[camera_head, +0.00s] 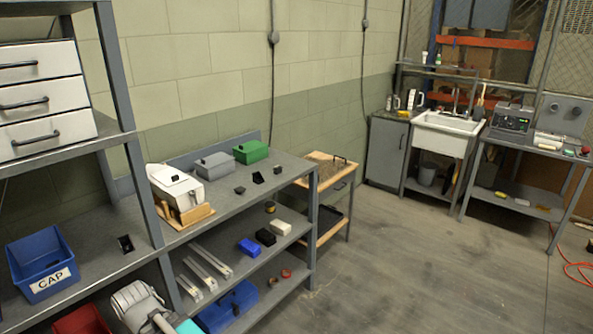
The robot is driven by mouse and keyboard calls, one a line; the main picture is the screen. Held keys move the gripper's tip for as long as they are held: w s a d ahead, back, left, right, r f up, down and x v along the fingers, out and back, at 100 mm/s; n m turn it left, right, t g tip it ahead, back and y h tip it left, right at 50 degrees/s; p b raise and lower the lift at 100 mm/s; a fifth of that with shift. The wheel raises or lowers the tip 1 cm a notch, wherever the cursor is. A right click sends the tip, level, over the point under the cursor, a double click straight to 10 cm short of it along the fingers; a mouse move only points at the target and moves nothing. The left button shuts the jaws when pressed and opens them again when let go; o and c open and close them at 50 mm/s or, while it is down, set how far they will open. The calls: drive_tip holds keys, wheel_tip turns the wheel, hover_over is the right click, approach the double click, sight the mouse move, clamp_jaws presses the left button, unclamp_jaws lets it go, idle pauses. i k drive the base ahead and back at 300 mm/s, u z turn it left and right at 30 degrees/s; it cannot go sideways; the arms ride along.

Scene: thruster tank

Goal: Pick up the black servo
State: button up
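Several small black items could be the black servo, and they are too small to tell apart for sure. On the grey bench top lie a small black block (239,190), a black angled piece (258,178) and another small dark block (278,170). A further black piece (126,244) lies on the left shelf, right of a blue bin marked CAP (42,275). My gripper is not in view.
The bench (225,210) also holds a white box on a wooden stand (180,190), a grey case (214,166) and a green case (251,152). Lower shelves hold blue, black and white blocks. Open floor (400,260) lies to the right, before a sink (446,128).

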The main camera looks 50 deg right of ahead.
sight(277, 169)
drive_tip(key=z, duration=0.35)
drive_tip(key=i, duration=0.6)
drive_tip(key=z, duration=0.4)
drive_tip(key=k, duration=0.9)
drive_tip(key=z, duration=0.15)
drive_tip(key=i, duration=0.85)
